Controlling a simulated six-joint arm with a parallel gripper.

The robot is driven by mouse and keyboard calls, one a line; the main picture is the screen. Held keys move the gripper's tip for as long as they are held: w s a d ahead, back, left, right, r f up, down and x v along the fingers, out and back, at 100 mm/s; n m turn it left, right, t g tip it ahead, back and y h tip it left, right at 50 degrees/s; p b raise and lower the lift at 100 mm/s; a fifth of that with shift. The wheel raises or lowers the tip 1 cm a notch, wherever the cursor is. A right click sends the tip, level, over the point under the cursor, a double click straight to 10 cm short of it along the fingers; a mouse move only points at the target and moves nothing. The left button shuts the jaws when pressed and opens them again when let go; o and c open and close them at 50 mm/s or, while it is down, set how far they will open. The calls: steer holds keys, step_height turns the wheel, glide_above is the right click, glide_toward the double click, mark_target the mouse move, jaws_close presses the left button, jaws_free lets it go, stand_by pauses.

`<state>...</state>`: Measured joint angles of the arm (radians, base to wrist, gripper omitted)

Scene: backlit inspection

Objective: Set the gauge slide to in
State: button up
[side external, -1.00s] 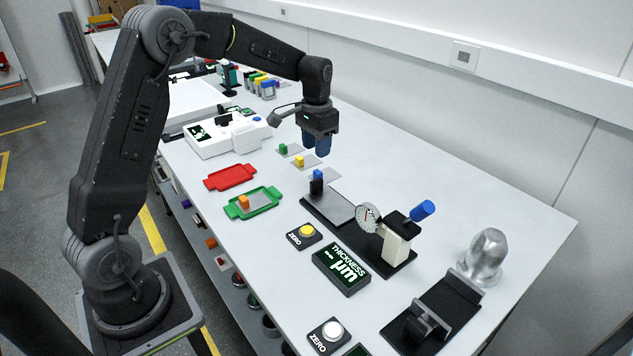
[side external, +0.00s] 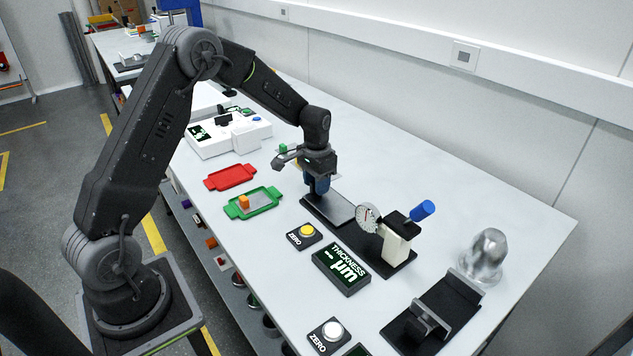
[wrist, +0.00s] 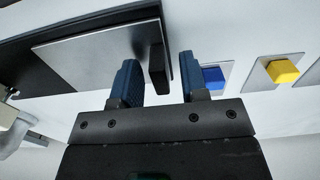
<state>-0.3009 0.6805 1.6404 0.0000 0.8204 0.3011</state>
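The thickness gauge (side external: 397,245) stands on a dark base with a round dial and a blue lever. Its slide is a flat grey plate (side external: 338,208), which also shows in the wrist view (wrist: 95,58). An upright black handle (wrist: 155,58) stands at the end of the plate away from the dial. My gripper (side external: 319,188) is down at this handle, pointing downward. In the wrist view my gripper (wrist: 162,82) is open, with the handle between or just beyond its two blue fingers. A gap shows on the right finger's side; contact is unclear.
A blue block (wrist: 213,77) and a yellow block (wrist: 282,71) lie on grey cards beside the slide. A red tray (side external: 230,177), a green tray (side external: 266,211) with an orange block (side external: 244,202), a yellow button (side external: 306,231) and a thickness display (side external: 342,270) are nearby.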

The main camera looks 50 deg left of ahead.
mark_target(346, 215)
jaws_close()
stand_by(0.3)
steer(key=d, duration=1.1)
steer(key=shift+d, duration=0.3)
jaws_free()
step_height(346, 215, up, 14)
steer(key=shift+f, duration=0.1)
